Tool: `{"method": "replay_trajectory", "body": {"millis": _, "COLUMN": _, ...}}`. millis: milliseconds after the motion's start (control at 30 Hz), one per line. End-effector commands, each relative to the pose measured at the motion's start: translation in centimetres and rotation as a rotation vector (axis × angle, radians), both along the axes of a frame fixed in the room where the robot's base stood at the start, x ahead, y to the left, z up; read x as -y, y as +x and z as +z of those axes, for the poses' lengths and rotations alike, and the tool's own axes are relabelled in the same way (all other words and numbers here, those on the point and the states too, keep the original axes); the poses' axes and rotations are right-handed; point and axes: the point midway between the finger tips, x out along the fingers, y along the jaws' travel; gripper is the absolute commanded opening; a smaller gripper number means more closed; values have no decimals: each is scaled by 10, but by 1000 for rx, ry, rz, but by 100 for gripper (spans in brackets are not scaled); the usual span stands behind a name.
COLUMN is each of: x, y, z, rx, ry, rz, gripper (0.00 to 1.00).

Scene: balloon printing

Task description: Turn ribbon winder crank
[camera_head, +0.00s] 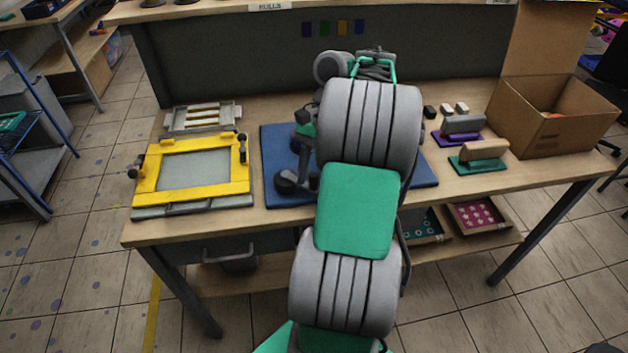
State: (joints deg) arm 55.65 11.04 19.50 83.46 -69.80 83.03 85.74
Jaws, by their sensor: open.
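A dark device with round knobs (287,181) stands on the left part of a blue mat (279,147). It may be the ribbon winder with its crank, but my arm hides its right side and I cannot tell for sure. Behind the top of my arm, a grey drum (331,67) and a green-framed part (391,70) show against the back panel. I cannot tell what they belong to. My arm runs up the middle of the view, over the mat. I cannot make out my gripper's jaws behind it, nor any contact with a crank.
A yellow hinged frame (243,187) lies on the left of the table, with a grey rack (202,118) behind it. Purple-based (457,139) and green-based (478,167) blocks and an open cardboard box (553,138) stand on the right. Patterned trays (477,214) sit below.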

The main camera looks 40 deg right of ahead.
Motion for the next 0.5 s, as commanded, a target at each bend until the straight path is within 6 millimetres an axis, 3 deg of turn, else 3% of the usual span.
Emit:
{"method": "replay_trajectory", "body": {"millis": 67, "x": 0, "y": 0, "z": 1, "rx": 0, "ry": 0, "rz": 0, "gripper": 43}}
{"method": "replay_trajectory", "body": {"millis": 500, "x": 0, "y": 0, "z": 1, "rx": 0, "ry": 0, "rz": 0, "gripper": 7}}
